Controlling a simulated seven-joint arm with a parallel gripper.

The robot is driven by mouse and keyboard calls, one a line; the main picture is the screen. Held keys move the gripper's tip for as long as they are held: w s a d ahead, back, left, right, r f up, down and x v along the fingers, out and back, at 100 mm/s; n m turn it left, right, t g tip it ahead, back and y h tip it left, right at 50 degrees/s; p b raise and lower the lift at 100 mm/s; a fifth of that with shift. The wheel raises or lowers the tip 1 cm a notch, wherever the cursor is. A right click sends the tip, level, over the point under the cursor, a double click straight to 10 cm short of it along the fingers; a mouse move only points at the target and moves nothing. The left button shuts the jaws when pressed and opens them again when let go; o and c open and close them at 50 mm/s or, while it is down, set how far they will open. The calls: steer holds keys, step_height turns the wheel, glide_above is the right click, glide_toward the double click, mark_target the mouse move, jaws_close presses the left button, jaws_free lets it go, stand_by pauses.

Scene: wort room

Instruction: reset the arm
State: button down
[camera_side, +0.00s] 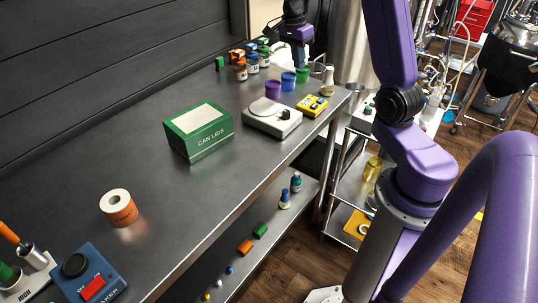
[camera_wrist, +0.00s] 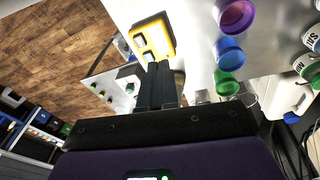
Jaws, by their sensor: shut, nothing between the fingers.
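My gripper (camera_side: 305,62) is at the far end of the steel bench, pointing down near the coloured cups. In the wrist view its dark fingers (camera_wrist: 159,68) are side by side, shut, with nothing held. A purple cup (camera_side: 272,89), a blue cup (camera_side: 288,81) and a green cup (camera_side: 302,74) stand in a row below and in front of it. In the wrist view the purple cup (camera_wrist: 236,14), blue cup (camera_wrist: 229,55) and green cup (camera_wrist: 226,84) lie to the right of the fingers. The exact fingertip height above the bench is hard to tell.
A yellow device (camera_side: 312,106), a scale (camera_side: 272,120) and a glass flask (camera_side: 327,80) stand close by. Several labelled jars (camera_side: 240,72) are at the back. A green can-lids box (camera_side: 199,132) and orange roll (camera_side: 118,208) sit nearer. Bare bench (camera_side: 165,200) lies between them.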

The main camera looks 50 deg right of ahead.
steer(key=s+a+r+n+t, duration=0.1)
steer(key=s+a+n, duration=0.3)
steer(key=a+n, duration=0.55)
steer(key=s+a+r+n, duration=0.1)
steer(key=s+a+n, duration=0.4)
steer(key=a, duration=0.7)
steer(key=s+a+n, duration=0.3)
steer(key=s+n, duration=0.6)
steer(key=s+a+f+n+y, duration=0.1)
steer(key=s+a+n, duration=0.2)
steer(key=s+n, duration=0.6)
steer(key=shift+s+a+f+y, duration=0.2)
steer(key=shift+a+y, duration=0.1)
steer(key=shift+a, duration=0.1)
steer(key=shift+n, duration=0.25)
